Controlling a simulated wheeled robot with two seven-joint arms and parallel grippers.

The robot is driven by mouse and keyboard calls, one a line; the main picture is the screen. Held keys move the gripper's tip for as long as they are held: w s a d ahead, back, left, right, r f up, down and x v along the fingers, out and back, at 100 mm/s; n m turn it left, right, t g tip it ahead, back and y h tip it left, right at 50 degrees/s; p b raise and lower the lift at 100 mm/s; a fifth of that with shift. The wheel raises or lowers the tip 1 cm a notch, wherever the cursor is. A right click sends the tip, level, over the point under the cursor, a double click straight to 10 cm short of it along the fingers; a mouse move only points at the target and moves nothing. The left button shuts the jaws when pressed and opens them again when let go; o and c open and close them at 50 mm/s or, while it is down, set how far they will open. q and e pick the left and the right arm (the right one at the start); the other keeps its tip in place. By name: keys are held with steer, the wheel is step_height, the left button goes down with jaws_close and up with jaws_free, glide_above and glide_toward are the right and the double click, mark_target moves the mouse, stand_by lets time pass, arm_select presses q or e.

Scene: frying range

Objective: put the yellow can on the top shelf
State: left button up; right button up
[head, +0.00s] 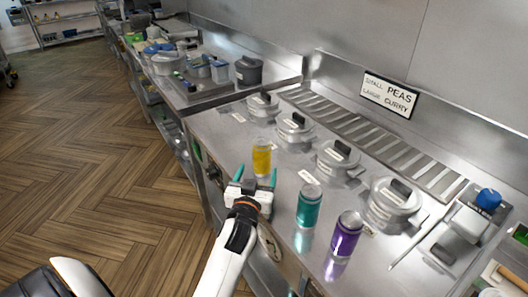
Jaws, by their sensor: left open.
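The yellow can (261,158) stands upright near the front edge of the steel counter (232,134). My left gripper (255,176) is open at the counter's front edge, on the near side of the can. Its two teal fingertips point toward the can and show to the left and right of its lower part. I cannot tell whether they touch it. A shelf rack (62,18) stands at the far upper left; whether it is the task's shelf is unclear. My right gripper is out of view.
A teal can (308,206) and a purple can (343,235) stand to the right along the front edge. Several lidded pots (338,160) are set in the counter behind. A sign (389,95) is at the back wall. Open wooden floor (90,150) lies left.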

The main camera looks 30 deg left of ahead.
mark_target(261, 162)
arm_select(q)
steer(key=x, duration=0.4)
steer(key=shift+r+p, duration=0.25)
steer(key=shift+p, duration=0.05)
steer(key=x, duration=0.1)
steer(key=p+x, duration=0.1)
steer(key=x, duration=0.3)
steer(key=shift+a+r, duration=0.15)
steer(key=shift+r, duration=0.1)
steer(key=shift+w+a+f, duration=0.1)
steer(key=shift+w, duration=0.05)
steer(key=c, duration=1.3)
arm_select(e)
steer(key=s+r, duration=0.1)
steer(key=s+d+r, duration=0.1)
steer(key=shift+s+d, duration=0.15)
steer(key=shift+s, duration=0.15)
